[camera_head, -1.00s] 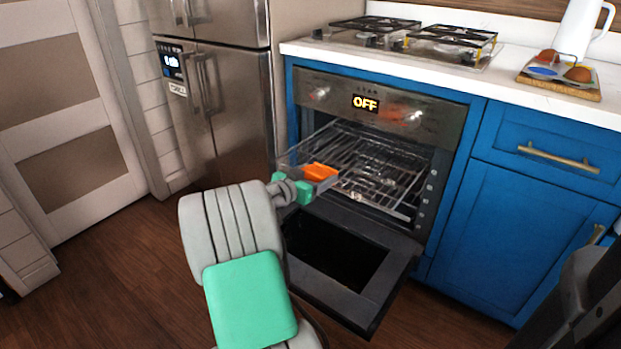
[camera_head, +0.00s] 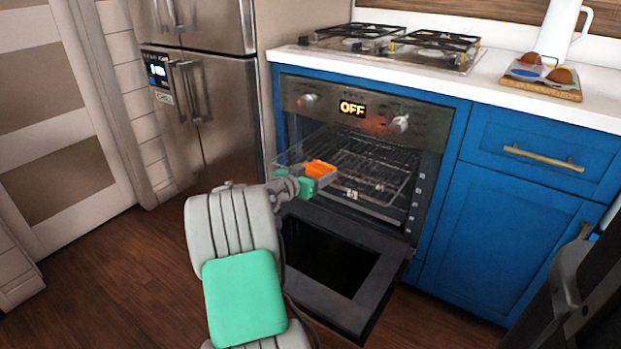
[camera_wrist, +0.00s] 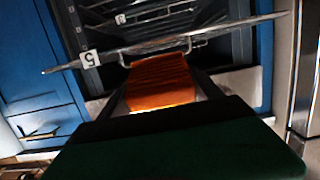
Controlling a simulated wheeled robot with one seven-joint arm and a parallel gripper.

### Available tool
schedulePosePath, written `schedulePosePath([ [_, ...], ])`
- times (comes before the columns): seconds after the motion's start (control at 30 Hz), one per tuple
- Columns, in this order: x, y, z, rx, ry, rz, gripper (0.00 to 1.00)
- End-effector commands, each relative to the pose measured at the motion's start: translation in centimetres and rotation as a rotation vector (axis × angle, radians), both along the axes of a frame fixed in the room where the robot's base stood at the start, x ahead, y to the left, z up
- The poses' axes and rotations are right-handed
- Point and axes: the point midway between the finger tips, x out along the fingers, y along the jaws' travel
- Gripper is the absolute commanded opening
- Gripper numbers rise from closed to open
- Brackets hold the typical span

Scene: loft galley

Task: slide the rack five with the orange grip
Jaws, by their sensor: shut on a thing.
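The rack with the tag 5 sits part way out of the open oven (camera_head: 382,108). Its wire front edge (camera_wrist: 225,32) crosses the wrist view, and its white 5 tag (camera_wrist: 90,58) hangs at the left. The orange grip (camera_wrist: 160,80) is on the front of this rack and lies between my two fingers. In the head view the orange grip (camera_head: 320,167) shows at the end of my arm. My gripper (camera_head: 313,180) is shut on it. My fingers hide its sides.
The oven door (camera_head: 335,265) hangs open below the rack. Another tag (camera_wrist: 120,19) shows deeper in the oven. A steel fridge (camera_head: 205,110) stands left of the oven. Blue cabinets (camera_head: 515,225) stand to the right. Dark floor (camera_head: 110,270) is clear at left.

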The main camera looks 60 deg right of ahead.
Motion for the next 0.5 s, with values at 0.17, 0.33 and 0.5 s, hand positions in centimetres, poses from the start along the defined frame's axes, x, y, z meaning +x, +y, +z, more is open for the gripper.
schedulePosePath([
  [0.17, -0.4, -1.9, -0.2, 0.001, -0.001, -0.002, 0.34],
  [0.33, -0.7, -3.6, -0.3, 0.002, 0.001, -0.002, 0.34],
  [0.5, -0.9, -5.4, -0.2, 0.001, 0.000, -0.002, 0.34],
])
